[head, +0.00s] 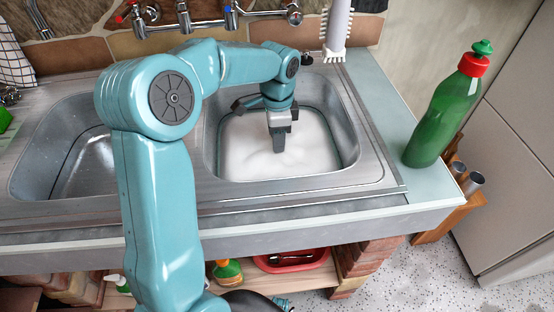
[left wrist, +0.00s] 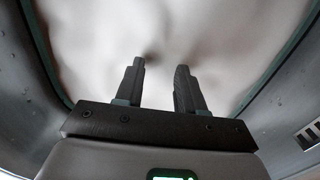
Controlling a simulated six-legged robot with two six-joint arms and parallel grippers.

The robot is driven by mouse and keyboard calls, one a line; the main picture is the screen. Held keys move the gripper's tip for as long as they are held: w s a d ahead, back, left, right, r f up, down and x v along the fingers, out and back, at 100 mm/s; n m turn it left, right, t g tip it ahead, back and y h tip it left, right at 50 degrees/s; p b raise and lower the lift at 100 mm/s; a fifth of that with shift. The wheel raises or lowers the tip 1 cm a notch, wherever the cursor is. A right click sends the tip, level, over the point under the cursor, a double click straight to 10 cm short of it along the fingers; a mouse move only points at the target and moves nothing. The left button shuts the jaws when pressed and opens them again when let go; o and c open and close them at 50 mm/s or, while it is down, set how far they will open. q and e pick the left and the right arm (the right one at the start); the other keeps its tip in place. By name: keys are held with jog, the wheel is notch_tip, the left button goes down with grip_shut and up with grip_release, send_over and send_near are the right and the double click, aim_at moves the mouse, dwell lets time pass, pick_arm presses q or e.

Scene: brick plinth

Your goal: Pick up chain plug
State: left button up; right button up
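No chain plug can be made out in either view. White foam (head: 250,148) fills the right sink basin (head: 352,155) and hides its floor. My left gripper (head: 279,143) points down into this basin, its fingertips at or in the foam. In the left wrist view the two fingers (left wrist: 160,68) stand apart with only foam (left wrist: 215,35) between and beyond them. Nothing is seen held. My right gripper is in neither view.
The left basin (head: 85,165) has no foam. A green bottle with a red cap (head: 440,118) stands on the right counter. A white brush (head: 337,30) hangs behind the sink, beside wall taps (head: 212,20). A red tray (head: 290,262) lies on the shelf below.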

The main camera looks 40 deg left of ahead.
aim_at(277, 156)
pick_arm(q)
notch_tip(277, 156, down, 4)
jog(key=shift+s+f+b, duration=0.1)
jog(key=shift+b, duration=0.25)
grip_shut()
